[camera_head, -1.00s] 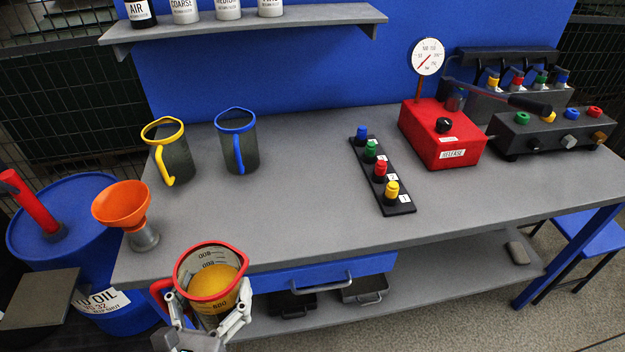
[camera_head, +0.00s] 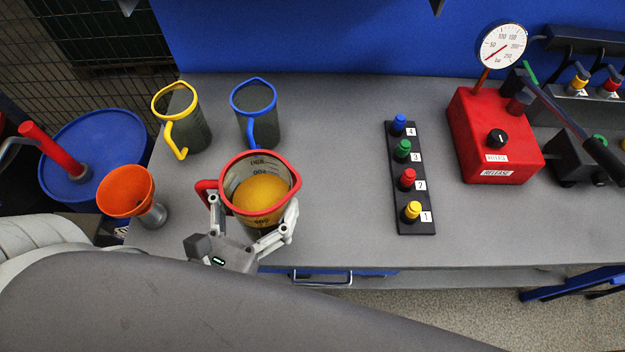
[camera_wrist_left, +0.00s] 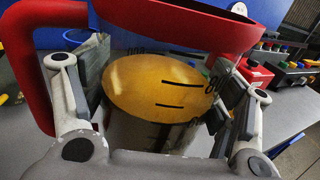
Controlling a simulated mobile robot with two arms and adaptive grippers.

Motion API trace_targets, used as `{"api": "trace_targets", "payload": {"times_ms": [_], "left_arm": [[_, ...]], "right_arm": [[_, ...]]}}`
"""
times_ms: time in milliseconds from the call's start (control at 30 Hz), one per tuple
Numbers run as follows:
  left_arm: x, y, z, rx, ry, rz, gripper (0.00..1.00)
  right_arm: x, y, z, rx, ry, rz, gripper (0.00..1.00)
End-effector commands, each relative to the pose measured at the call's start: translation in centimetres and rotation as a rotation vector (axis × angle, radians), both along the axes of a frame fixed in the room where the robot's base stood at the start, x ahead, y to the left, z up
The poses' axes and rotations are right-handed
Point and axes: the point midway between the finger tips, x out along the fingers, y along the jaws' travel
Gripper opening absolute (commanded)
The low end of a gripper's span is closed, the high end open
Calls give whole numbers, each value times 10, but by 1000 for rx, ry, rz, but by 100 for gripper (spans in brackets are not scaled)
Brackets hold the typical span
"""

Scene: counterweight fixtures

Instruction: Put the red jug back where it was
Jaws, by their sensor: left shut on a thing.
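The red jug (camera_head: 283,205) has a red rim and handle and clear graduated walls, with amber liquid inside. My left gripper (camera_head: 250,228) is shut around its body and holds it upright over the front left part of the workbench. In the left wrist view the jug (camera_wrist_left: 150,110) fills the middle, with a gripper finger on each side and the red handle at the left. Whether its base touches the bench is hidden. The right gripper is not in view.
A yellow-rimmed jug (camera_head: 196,132) and a blue-rimmed jug (camera_head: 265,130) stand behind it. An orange funnel (camera_head: 126,190) is at the left edge, beside a blue drum (camera_head: 85,135). A black strip of coloured knobs (camera_head: 408,215) and a red gauge box (camera_head: 490,140) are right. Bench between is clear.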

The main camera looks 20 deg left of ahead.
Motion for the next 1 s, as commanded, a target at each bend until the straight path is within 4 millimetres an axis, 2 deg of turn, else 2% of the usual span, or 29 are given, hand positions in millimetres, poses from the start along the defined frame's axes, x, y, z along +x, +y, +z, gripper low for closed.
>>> {"api": "trace_targets", "payload": {"times_ms": [33, 233, 500, 667, 800, 1000], "left_arm": [[8, -1, -4, -6, -10, 7, 34], [31, -9, -14, -6, -10, 6, 34], [50, -16, -23, -4, -9, 2, 34], [72, -24, -29, -1, -10, -1, 34], [92, -30, -57, 0, -7, 0, 34], [108, -36, -78, 0, -7, -1, 34]], "right_arm": [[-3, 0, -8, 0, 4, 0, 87], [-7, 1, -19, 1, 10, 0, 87], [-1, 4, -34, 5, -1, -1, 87], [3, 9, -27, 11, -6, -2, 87], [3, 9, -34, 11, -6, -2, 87], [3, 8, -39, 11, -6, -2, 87]]}}
